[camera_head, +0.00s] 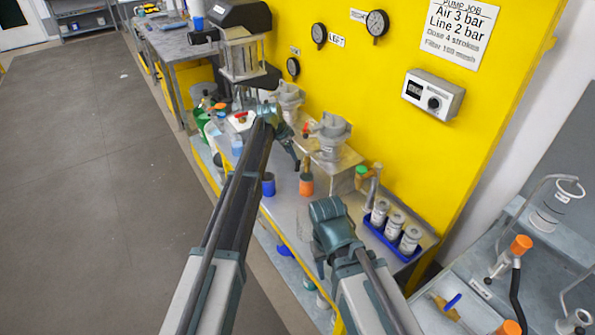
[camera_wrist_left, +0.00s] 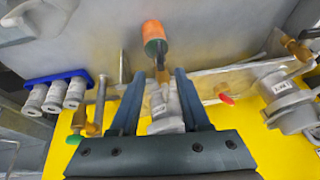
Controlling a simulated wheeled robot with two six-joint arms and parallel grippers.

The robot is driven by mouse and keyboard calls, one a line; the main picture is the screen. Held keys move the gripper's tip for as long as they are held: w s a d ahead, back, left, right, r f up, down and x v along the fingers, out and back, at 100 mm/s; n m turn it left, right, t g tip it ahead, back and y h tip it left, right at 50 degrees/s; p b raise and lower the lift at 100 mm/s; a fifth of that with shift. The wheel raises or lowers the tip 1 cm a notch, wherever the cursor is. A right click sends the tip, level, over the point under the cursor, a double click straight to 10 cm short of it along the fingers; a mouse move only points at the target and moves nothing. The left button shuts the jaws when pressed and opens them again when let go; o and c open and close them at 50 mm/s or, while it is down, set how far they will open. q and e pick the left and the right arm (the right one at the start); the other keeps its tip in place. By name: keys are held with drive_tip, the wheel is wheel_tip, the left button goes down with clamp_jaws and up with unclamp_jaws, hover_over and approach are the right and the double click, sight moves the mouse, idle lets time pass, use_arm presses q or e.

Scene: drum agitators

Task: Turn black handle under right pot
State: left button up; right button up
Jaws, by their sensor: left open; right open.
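The right pot (camera_head: 333,135) is a grey metal vessel on a bench block beside the yellow panel, with a red-tipped lever (camera_head: 306,128) at its left. In the left wrist view, this pot (camera_wrist_left: 163,105) appears between the fingers. An orange piece with a dark green band (camera_wrist_left: 154,40) lies just past the fingertips; it shows orange in the head view (camera_head: 306,186). My left gripper (camera_head: 292,147) is open and empty, in front of the pots. My right gripper (camera_head: 328,228) is over the bench, nearer the camera; its fingertips are largely hidden.
The left pot (camera_head: 290,100) stands further back. A blue tray (camera_head: 375,229) with white-topped jars and a green-orange tap (camera_head: 366,172) stand to the right. A blue cup-like piece (camera_head: 268,185) is beside the left arm. The floor (camera_head: 80,200) at left is clear.

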sight(296, 163)
use_arm(q)
drive_tip(key=b+x, duration=0.8)
drive_tip(key=x, duration=0.2)
drive_tip(key=shift+w+f, duration=0.1)
drive_tip(key=shift+f, duration=0.05)
clamp_jaws()
